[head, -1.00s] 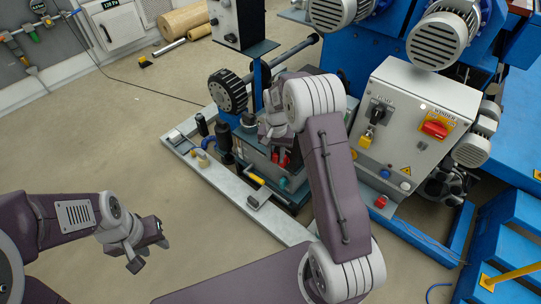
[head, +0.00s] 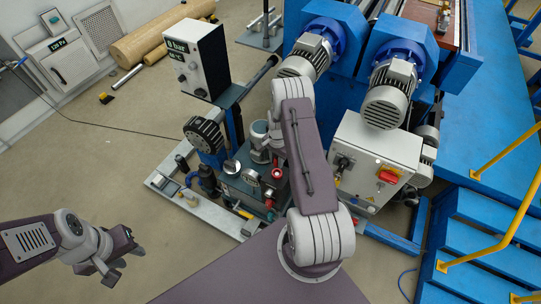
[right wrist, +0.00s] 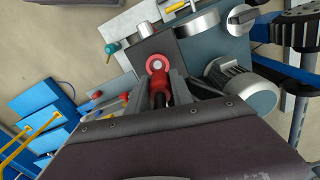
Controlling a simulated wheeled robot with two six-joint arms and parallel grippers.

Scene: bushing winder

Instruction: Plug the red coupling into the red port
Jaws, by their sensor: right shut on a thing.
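A red coupling (right wrist: 158,83) with a dark rear part is between the fingers of my right gripper (right wrist: 160,92), which is shut on it. A red ring with a pale centre (right wrist: 157,65) is at its front, against a dark block; I cannot tell whether this ring is the red port or the coupling's end. In the head view, red shows at the top of the teal-grey unit (head: 277,173), beside my right gripper (head: 275,155), which my arm partly hides. My left gripper (head: 112,268) is open and empty, low at the left, away from the unit.
Another red fitting (head: 268,204) is on the unit's front. A pressure display box (head: 195,60) and a black knobbed wheel (head: 204,135) stand left of the unit. A grey control box (head: 365,160) and motors (head: 388,95) stand right.

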